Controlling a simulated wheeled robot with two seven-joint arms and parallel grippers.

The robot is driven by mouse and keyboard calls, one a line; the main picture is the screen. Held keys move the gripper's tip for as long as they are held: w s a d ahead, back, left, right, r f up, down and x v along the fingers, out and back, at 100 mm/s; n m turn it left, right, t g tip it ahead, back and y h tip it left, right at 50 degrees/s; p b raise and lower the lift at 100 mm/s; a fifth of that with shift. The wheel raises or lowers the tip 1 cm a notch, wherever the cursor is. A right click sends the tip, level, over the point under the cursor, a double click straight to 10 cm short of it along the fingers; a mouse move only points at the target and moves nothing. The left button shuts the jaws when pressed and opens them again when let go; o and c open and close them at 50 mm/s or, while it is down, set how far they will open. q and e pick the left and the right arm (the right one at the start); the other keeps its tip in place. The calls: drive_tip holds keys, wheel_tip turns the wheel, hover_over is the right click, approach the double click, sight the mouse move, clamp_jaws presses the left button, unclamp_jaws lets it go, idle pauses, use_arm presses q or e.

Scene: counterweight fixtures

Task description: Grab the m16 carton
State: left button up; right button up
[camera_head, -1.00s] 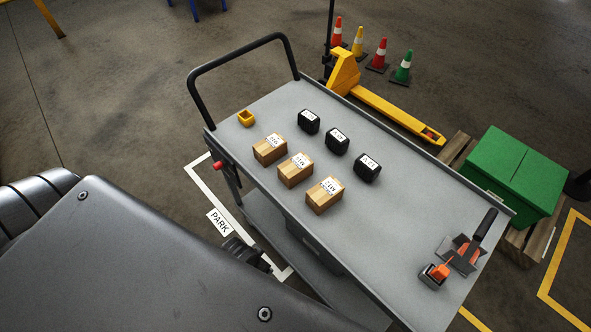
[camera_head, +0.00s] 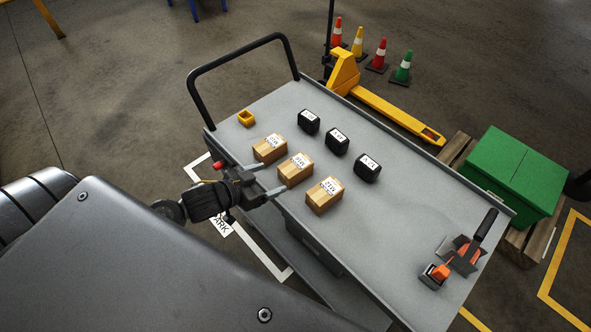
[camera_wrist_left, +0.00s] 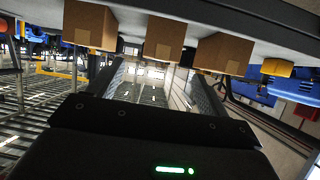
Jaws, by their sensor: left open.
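Three brown cartons with white labels stand in a row on the grey cart top (camera_head: 400,215): a left carton (camera_head: 270,149), a middle carton (camera_head: 296,171) and a right carton (camera_head: 325,195). The label print is too small for me to tell surely which is the m16 carton. My left gripper (camera_head: 274,179) is open and empty at the cart's near edge, its fingers pointing toward the middle carton. In the left wrist view, which looks upside down, the middle carton (camera_wrist_left: 163,40) is beyond the open fingers (camera_wrist_left: 163,85). My right gripper is out of view.
Several black labelled blocks, one of them the middle block (camera_head: 337,141), stand behind the cartons. A small yellow block (camera_head: 246,118) is at the left. An orange-and-grey tool (camera_head: 463,254) lies at the right end. A black handle (camera_head: 240,55) rises at the left end.

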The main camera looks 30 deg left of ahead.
sight(292, 166)
use_arm(q)
drive_tip(key=shift+w+r+h, duration=0.35)
drive_tip(key=shift+h, duration=0.15)
drive_tip(key=shift+p+x, duration=0.45)
drive_tip(key=shift+x, duration=2.35)
drive_tip(key=shift+w, duration=0.1)
drive_tip(key=p+x, duration=0.1)
drive_tip(key=x, duration=0.4)
drive_tip(key=shift+a+p, duration=0.15)
drive_tip(key=shift+p, duration=0.15)
drive_tip(key=shift+c, duration=0.5)
drive_tip(key=c, duration=1.3)
drive_tip(key=shift+r, duration=0.1)
drive_tip(key=shift+c, duration=0.2)
